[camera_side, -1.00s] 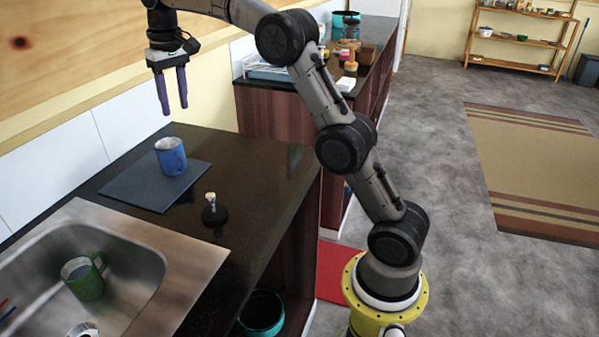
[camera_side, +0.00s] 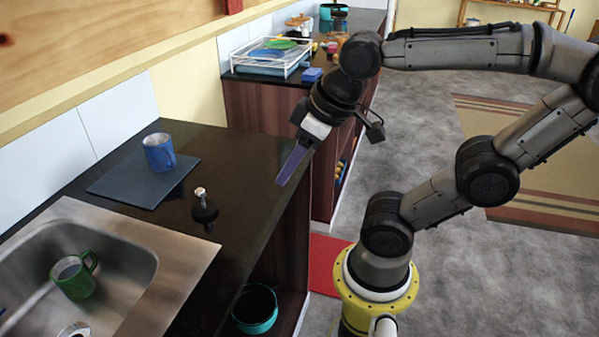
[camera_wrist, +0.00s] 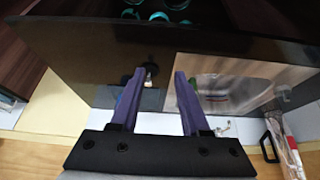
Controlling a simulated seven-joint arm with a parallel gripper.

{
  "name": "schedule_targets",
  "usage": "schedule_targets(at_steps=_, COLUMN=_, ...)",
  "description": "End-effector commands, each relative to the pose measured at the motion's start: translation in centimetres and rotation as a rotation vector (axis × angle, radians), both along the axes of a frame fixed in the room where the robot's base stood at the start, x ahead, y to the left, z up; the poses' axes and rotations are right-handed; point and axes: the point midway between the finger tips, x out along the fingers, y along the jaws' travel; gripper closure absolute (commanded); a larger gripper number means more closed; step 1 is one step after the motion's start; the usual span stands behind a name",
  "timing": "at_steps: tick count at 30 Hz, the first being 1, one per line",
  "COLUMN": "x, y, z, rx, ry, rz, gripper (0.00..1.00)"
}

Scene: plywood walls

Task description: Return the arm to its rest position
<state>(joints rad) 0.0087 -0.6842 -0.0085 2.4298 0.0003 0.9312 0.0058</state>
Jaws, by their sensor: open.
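My gripper (camera_side: 296,162) is open and empty, with purple fingers, near the right edge of the dark counter (camera_side: 245,165) in the side view. My arm is folded back to the right above its yellow base. In the wrist view, the gripper (camera_wrist: 159,72) shows two parted fingers with nothing between them. A blue mug (camera_side: 158,153) stands upright on a dark mat (camera_side: 125,186), well to the left of the gripper. A green mug (camera_side: 74,277) sits in the steel sink (camera_side: 130,262).
A small black object with a light top (camera_side: 204,207) stands on the counter. A white dish rack (camera_side: 268,58) stands on the far counter. A teal pot (camera_side: 255,312) is on the shelf below. Grey floor to the right is clear around a striped rug (camera_side: 480,165).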

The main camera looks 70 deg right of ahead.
Motion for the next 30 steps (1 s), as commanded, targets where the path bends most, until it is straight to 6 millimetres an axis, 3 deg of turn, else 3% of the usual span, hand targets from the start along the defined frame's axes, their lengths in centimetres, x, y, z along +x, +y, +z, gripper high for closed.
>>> schedule_targets(at_steps=6, x=-1.53, y=0.16, z=-1.64, rx=-0.004, ry=-0.019, rz=0.015, gripper=0.54)
schedule_targets(at_steps=30, x=-1.49, y=0.15, z=-1.57, rx=-0.003, ry=-0.018, rz=0.014, gripper=0.54)
